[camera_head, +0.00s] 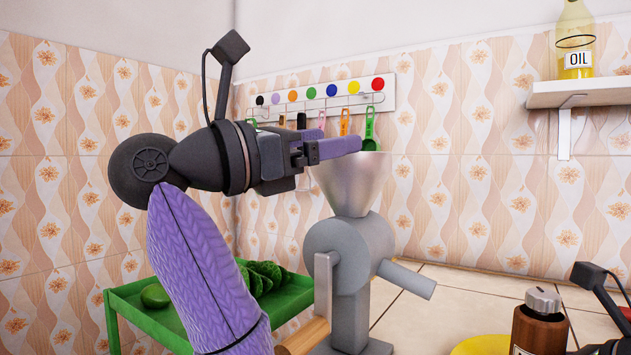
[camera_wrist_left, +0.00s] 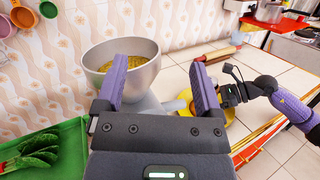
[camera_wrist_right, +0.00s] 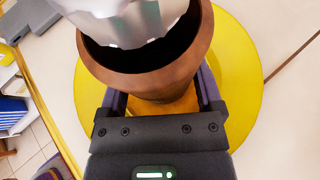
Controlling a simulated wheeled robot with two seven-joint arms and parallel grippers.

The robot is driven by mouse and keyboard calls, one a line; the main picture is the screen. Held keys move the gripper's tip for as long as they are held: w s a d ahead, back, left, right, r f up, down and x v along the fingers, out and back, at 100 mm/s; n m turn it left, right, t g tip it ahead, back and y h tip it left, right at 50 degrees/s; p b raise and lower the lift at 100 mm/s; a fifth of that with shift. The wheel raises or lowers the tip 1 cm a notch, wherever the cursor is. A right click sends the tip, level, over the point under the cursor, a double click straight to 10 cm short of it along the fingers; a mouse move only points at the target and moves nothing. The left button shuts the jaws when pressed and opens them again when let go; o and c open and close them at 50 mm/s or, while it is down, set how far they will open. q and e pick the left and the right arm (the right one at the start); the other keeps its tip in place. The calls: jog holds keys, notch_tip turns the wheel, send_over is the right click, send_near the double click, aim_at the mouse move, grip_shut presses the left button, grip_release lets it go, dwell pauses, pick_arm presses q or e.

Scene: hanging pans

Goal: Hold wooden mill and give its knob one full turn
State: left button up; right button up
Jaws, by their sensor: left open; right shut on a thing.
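The wooden mill (camera_head: 537,334) is dark brown with a silvery metal knob (camera_head: 543,300) on top, at the lower right of the head view. My right gripper (camera_wrist_right: 162,100) is shut on the mill's brown body (camera_wrist_right: 165,72), below the knob (camera_wrist_right: 122,22), in the right wrist view. My left gripper (camera_head: 335,150) is open and empty, raised by the grey grinder's funnel, well left of the mill. In the left wrist view its two fingers (camera_wrist_left: 158,72) are spread apart. The mill cannot be made out clearly there.
The grey grinder (camera_head: 350,250) with a wide funnel stands between my left gripper and the mill. A yellow plate (camera_wrist_right: 245,75) lies beneath the mill. A green tray (camera_head: 290,300) holds vegetables at left. Measuring spoons hang from a rack (camera_head: 330,97). An oil bottle (camera_head: 575,35) stands on a shelf.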

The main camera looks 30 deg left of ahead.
pick_arm(q)
jog(key=shift+a, duration=0.4)
